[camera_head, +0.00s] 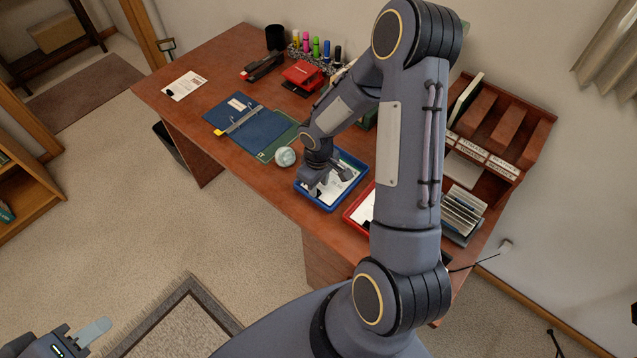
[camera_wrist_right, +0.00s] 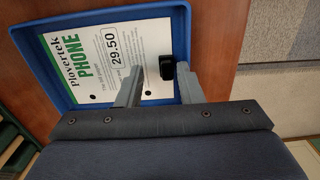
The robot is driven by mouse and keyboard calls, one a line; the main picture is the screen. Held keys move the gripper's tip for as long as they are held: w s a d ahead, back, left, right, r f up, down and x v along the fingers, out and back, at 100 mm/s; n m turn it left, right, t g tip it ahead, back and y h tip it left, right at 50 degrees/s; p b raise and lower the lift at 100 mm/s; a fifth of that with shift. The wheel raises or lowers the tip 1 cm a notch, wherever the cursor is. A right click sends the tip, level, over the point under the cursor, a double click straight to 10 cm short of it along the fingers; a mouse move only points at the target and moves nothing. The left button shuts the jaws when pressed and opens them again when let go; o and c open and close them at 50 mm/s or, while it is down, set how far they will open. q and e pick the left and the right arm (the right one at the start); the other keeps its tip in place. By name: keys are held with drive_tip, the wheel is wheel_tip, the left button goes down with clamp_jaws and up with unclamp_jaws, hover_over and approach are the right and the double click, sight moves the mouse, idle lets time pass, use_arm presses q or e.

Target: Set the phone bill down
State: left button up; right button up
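The phone bill (camera_wrist_right: 103,60) is a white sheet headed "Plovertek PHONE" with "29.50" on it. It lies inside the blue tray (camera_wrist_right: 62,73), with a black clip (camera_wrist_right: 166,67) at its edge. In the head view, the bill (camera_head: 343,178) shows in the blue tray (camera_head: 325,207) on the desk. My right gripper (camera_head: 316,186) is over the tray. In the wrist view, its fingers (camera_wrist_right: 158,75) are apart, with the clip near the right-hand finger and a gap on the other side. My left gripper (camera_head: 92,332) is low at the left, away from the desk; its finger gap is not clear.
A red tray (camera_head: 355,212) stands right of the blue one, partly behind my arm. A round paperweight (camera_head: 285,156) and a blue folder (camera_head: 250,130) lie to the left. A wooden sorter (camera_head: 500,130) stands at the right.

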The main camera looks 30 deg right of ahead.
wheel_tip(320, 180, up, 12)
drive_tip(key=s+a+r+m+t+y, duration=0.2)
drive_tip(key=s+a+r, duration=0.2)
drive_tip(key=s+r, duration=0.2)
drive_tip(key=s+a+r+m+t+y, duration=0.1)
drive_tip(key=s+a+r+m+t, duration=0.2)
drive_tip(key=s, duration=0.8)
wheel_tip(320, 180, up, 4)
drive_tip(key=shift+s+a+r+t+y, duration=0.2)
drive_tip(key=shift+s+a+t+y, duration=0.15)
drive_tip(key=shift+a, duration=0.7)
